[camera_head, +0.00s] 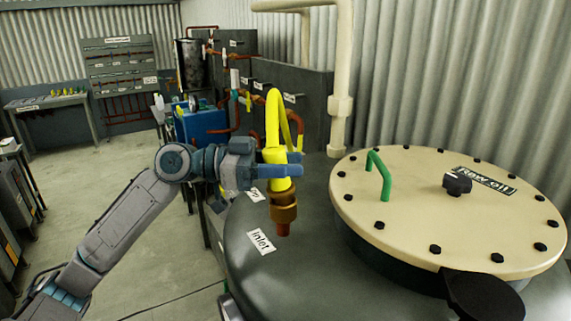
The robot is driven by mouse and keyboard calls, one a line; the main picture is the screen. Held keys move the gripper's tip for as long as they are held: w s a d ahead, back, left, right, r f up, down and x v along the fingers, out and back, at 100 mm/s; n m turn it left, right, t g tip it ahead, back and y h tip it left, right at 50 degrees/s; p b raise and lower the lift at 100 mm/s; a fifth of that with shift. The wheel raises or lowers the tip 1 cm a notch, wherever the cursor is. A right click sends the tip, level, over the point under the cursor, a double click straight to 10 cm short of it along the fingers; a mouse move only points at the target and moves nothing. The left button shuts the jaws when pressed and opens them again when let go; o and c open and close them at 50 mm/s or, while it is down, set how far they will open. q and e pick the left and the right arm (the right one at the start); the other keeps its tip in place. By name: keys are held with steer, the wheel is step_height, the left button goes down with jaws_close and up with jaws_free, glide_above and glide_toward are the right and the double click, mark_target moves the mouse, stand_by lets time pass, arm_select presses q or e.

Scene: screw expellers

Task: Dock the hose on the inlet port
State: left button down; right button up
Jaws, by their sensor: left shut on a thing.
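My left gripper (280,172) comes in from the left and is shut on the yellow hose (272,128), just above its brass end fitting (283,207). The hose loops up above the gripper and bends back down behind it. The fitting points down, roughly upright, over the grey tank top. An "Inlet" label (261,241) sits on the tank just below and left of the fitting. A copper-coloured stub (283,229) shows right under the fitting; I cannot tell whether it is the port or part of the fitting.
The grey tank (310,275) carries a cream bolted lid (420,205) with a green handle (379,176), a black knob (457,183) and a "Raw oil" label. A cream pipe (341,90) rises behind. Open floor (150,245) lies left of the tank.

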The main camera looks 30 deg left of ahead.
arm_select(q)
steer(key=shift+r, duration=0.2)
steer(key=shift+r+p, duration=0.3)
steer(key=shift+r, duration=0.2)
steer(key=shift+r, duration=0.1)
steer(key=shift+s+b, duration=0.1)
steer(key=shift+b, duration=0.25)
stand_by(0.7)
steer(key=shift+f+b, duration=1.1)
steer(key=shift+b, duration=0.1)
steer(key=shift+r, duration=0.2)
steer(key=shift+r+p, duration=0.5)
steer(key=shift+r, duration=0.1)
stand_by(1.1)
